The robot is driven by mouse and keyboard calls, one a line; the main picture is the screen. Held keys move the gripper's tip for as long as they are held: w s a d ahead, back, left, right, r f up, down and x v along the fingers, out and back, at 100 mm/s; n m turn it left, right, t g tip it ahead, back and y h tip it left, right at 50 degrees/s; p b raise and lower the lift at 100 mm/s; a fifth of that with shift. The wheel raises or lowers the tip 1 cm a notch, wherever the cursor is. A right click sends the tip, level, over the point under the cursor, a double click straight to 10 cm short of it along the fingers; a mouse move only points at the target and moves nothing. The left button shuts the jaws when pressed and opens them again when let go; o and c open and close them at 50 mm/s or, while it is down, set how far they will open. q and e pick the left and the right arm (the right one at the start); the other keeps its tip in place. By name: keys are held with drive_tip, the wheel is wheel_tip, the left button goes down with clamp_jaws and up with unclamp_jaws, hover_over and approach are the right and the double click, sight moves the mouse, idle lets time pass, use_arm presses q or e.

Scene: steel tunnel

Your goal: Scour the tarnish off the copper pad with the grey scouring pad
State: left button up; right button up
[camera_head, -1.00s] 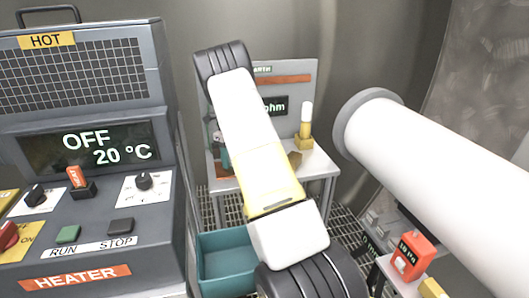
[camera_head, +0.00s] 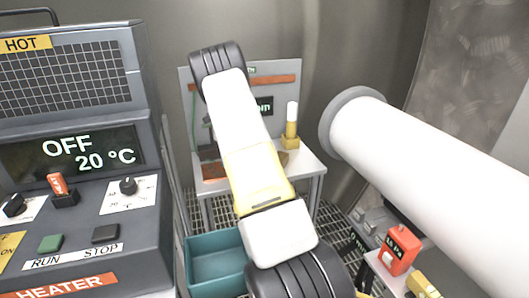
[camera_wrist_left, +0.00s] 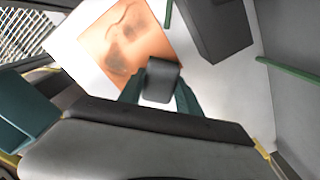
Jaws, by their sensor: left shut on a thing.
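The copper pad (camera_wrist_left: 165,45) is an orange sheet with dark tarnish patches, lying on a pale bench top in the left wrist view. Its edge also shows left of my arm in the head view (camera_head: 214,171). My left gripper (camera_wrist_left: 160,88) has teal fingers shut on the small dark grey scouring pad (camera_wrist_left: 161,73). The scouring pad is at the copper's lower right edge; I cannot tell whether they touch. In the head view my left arm hides this gripper. My right gripper is not in view.
The bench (camera_head: 310,163) has an upright back panel and a yellow-and-white post (camera_head: 291,130) at its right. A teal bin (camera_head: 205,245) stands in front. The heater console (camera_head: 80,150) fills the left. A dark grey block (camera_wrist_left: 215,25) stands near the copper in the wrist view.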

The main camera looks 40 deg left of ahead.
use_arm(q)
drive_tip(key=shift+r, duration=3)
drive_tip(key=shift+r, duration=0.15)
drive_tip(key=shift+r, duration=1.35)
